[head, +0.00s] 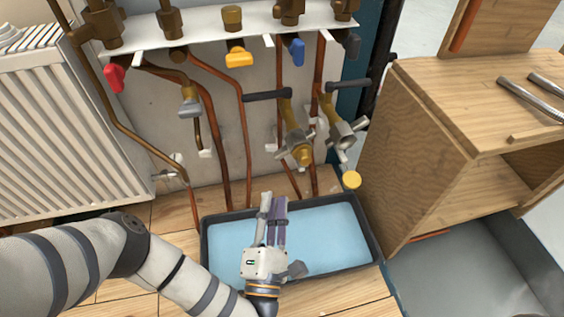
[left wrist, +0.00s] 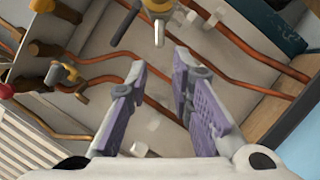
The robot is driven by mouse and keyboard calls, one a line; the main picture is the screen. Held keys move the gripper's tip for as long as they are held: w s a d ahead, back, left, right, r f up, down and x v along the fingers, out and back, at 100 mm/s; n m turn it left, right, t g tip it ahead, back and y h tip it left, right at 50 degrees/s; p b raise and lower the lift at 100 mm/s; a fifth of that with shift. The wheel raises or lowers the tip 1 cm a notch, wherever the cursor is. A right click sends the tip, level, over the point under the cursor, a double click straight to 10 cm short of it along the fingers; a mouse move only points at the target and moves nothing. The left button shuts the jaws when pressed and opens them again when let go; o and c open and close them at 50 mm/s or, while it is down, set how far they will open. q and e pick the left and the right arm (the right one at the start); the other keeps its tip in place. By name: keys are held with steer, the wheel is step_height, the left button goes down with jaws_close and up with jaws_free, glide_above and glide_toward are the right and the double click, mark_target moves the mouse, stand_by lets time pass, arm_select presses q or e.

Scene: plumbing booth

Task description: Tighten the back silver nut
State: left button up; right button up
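In the head view, two brass taps with dark levers stand on pipes before the wall panel. The right, farther one has a silver nut (head: 343,135) with lugs at its outlet. The nearer brass tap (head: 300,148) also has silver lugs. I cannot tell from the pictures how tight either one is. My left gripper (head: 272,203) is above the blue tray, below and in front of the taps, touching neither. In the left wrist view its two purple-padded fingers (left wrist: 160,65) are apart with nothing between them, and a brass tap (left wrist: 157,8) shows beyond. My right gripper is not in view.
A dark-rimmed tray (head: 374,252) of blue water lies under the pipes. A white radiator (head: 75,140) is at left. A wooden cabinet (head: 415,150) with metal tools (head: 530,98) on top is at right. Copper pipes (head: 240,120) run up the panel.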

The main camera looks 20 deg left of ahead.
mark_target(278, 160)
arm_select(q)
steer(key=b+x, duration=0.4)
steer(key=x, duration=0.6)
steer(key=shift+w+r, duration=0.2)
steer(key=shift+w, duration=0.2)
steer(key=shift+c, duration=0.6)
jaws_close()
